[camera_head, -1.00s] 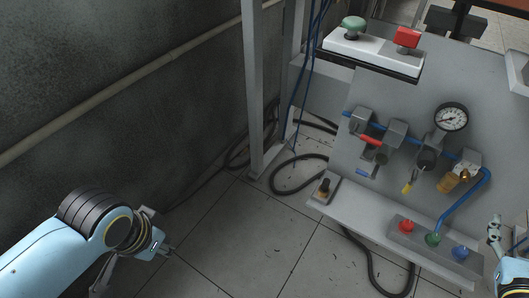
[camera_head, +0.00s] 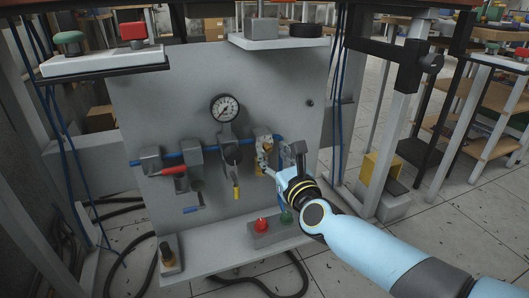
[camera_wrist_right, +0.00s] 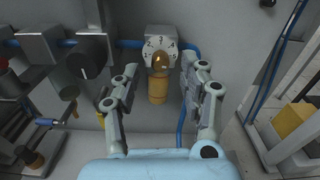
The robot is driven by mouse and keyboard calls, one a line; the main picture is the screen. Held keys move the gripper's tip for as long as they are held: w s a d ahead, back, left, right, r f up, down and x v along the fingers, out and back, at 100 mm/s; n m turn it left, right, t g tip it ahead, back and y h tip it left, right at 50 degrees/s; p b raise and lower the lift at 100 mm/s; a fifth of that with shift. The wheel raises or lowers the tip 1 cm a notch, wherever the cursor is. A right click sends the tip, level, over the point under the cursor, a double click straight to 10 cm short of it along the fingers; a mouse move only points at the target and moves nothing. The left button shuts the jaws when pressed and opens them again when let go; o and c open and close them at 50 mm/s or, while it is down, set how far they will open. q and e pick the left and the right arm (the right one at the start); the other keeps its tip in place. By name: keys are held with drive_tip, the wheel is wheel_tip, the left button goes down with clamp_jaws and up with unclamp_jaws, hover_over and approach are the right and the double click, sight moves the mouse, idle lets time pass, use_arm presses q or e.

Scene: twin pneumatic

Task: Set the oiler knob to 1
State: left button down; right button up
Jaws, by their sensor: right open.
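The oiler has a pale numbered dial (camera_wrist_right: 148,48) with a brass knob (camera_wrist_right: 160,62) at its front and a brass-coloured bowl (camera_wrist_right: 157,90) below. In the right wrist view it stands upright on the grey panel, between my fingers. In the head view the oiler's pale block (camera_head: 262,133) is partly hidden by my right gripper (camera_head: 280,157). My right gripper is open, its fingers (camera_wrist_right: 162,66) on either side of the knob with visible gaps. Which number the knob points to is too small to tell. My left gripper is out of view.
A pressure gauge (camera_head: 225,107), a black regulator knob (camera_wrist_right: 88,56) and a red-handled valve (camera_head: 174,170) sit left of the oiler. Blue tubing (camera_wrist_right: 181,112) runs down beside it. Red (camera_head: 261,225) and green (camera_head: 286,217) buttons stand on the ledge below.

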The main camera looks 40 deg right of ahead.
sight(270, 150)
drive_tip(key=shift+x, duration=1.6)
drive_tip(key=shift+c, duration=0.3)
clamp_jaws()
